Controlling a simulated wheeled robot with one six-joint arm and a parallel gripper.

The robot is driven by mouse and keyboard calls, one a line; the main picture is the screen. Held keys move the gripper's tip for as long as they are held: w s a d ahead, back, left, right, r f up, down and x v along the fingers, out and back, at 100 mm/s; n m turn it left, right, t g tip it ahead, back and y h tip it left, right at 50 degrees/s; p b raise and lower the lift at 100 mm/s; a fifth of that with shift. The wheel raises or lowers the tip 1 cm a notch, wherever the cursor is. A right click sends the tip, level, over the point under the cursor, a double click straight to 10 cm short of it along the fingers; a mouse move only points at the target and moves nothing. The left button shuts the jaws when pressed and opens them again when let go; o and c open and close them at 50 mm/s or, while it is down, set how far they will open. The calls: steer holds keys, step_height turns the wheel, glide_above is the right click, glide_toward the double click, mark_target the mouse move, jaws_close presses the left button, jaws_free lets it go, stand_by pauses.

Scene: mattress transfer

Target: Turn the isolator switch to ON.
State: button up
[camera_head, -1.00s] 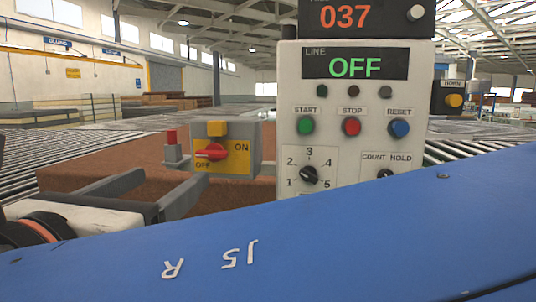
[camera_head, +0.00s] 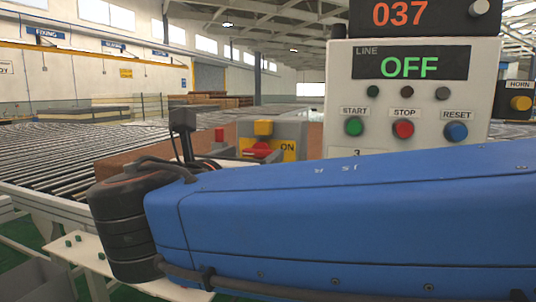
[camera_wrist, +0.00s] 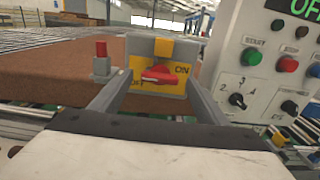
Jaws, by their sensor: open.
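The isolator switch is a grey box with a yellow plate (camera_head: 290,149) and a red handle (camera_head: 257,151). In the head view its lower part is hidden behind my blue arm. In the wrist view the red handle (camera_wrist: 163,74) lies roughly sideways, with ON to its right and the other label partly covered by the handle and my left finger. A yellow block (camera_wrist: 163,48) sits above the handle. My gripper (camera_wrist: 155,92) is open, its two grey fingers reaching toward the box on either side of the handle, apart from it as far as I see.
A control panel (camera_head: 430,95) stands right of the switch, its line display reading OFF, with green, red and blue buttons. A red-topped post (camera_wrist: 101,52) stands just left of the box. A brown mattress (camera_wrist: 60,88) and roller conveyor (camera_head: 60,160) lie behind.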

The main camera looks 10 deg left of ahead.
steer(key=shift+w, duration=1)
steer(key=c, duration=1.1)
steer(key=shift+o, duration=0.3)
